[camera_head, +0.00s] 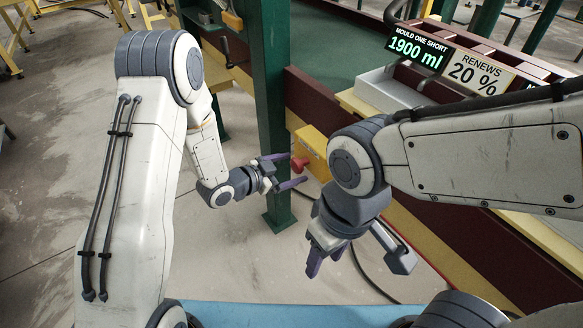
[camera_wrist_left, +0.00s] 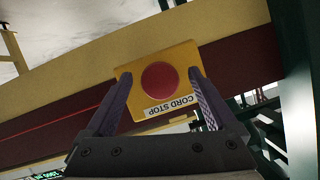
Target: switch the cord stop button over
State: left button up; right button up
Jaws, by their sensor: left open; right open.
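The cord stop button is a round red button (camera_wrist_left: 161,83) on a yellow box (camera_wrist_left: 182,56) with a white "CORD STOP" label (camera_wrist_left: 171,105), upside down in the left wrist view. In the head view the red button (camera_head: 299,163) stands out from the yellow box (camera_head: 312,146) on the machine's side. My left gripper (camera_head: 298,170) is open, its purple fingers pointing at the box. In the left wrist view its fingers (camera_wrist_left: 160,82) show on either side of the button, with nothing between them touching it visibly. My right gripper (camera_head: 340,262) is open, pointing down, empty.
A green post (camera_head: 268,110) stands close beside my left gripper. A maroon and yellow machine frame (camera_head: 425,235) runs along the right, with "1900 ml" (camera_head: 416,50) and "20 %" (camera_head: 474,75) signs above. A dark cable lies on the floor. Open floor (camera_head: 240,255) lies below my left gripper.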

pick_arm(q)
jog(key=v, duration=1)
jog(key=s+d+r+n+g+y+p, duration=0.2)
jog(key=s+r+g+y, duration=0.2)
jog(key=s+r, duration=0.3)
jog(key=s+d+r+n+g+y+p, duration=0.1)
jog(key=s+r+n+g+y+p, duration=0.2)
jog(key=s, duration=1.4)
notch_tip(320, 180, up, 4)
jog(key=shift+s+d+r+n+g+y, duration=0.2)
jog(key=shift+s+d+n+g+y, duration=0.15)
jog(key=shift+g+y, duration=0.75)
